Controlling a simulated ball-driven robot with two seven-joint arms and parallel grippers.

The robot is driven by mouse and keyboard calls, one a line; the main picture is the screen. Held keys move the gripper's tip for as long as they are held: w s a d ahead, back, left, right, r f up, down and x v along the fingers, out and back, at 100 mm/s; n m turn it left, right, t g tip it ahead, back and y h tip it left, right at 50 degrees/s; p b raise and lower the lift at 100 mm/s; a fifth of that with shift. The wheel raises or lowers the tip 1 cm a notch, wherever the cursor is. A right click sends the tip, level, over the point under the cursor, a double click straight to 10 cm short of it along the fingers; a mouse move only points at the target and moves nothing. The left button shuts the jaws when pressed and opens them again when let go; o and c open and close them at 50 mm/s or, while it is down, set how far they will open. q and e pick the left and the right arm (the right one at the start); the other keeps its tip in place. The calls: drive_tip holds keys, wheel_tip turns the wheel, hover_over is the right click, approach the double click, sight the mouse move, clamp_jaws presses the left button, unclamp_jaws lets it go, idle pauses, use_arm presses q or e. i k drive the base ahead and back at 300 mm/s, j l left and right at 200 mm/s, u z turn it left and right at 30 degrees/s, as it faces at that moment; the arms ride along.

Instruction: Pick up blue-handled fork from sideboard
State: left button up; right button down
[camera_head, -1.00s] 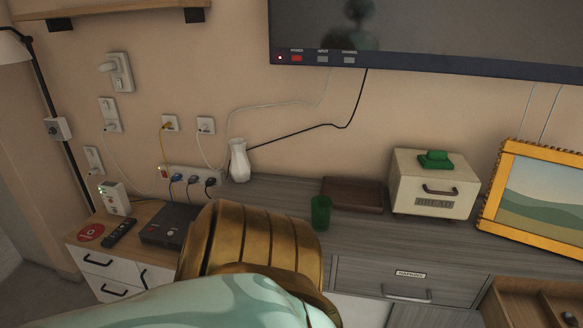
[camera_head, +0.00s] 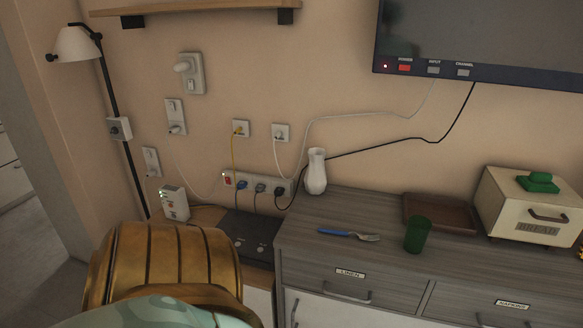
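A blue-handled fork (camera_head: 348,234) lies flat on the grey wooden top of the sideboard (camera_head: 330,262). Its handle points left and its metal tines point right, close to a green cup (camera_head: 418,235). A large bronze-coloured ribbed part with pale green below it fills the lower left of the view and seems to be part of my own arm. No gripper fingers show for either arm, and nothing touches the fork.
A white vase (camera_head: 316,172) stands behind the fork, with cables running along the wall nearby. A brown tray (camera_head: 440,214) and a cream bread box (camera_head: 530,208) stand to the right. A black box (camera_head: 246,232) and a router (camera_head: 174,203) sit on a lower cabinet at left.

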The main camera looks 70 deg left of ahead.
sight(362, 237)
drive_tip(key=u, duration=1.65)
drive_tip(key=z, duration=0.3)
drive_tip(key=i+j+z, duration=0.1)
drive_tip(key=j+z, duration=0.9)
drive_tip(key=j, duration=0.1)
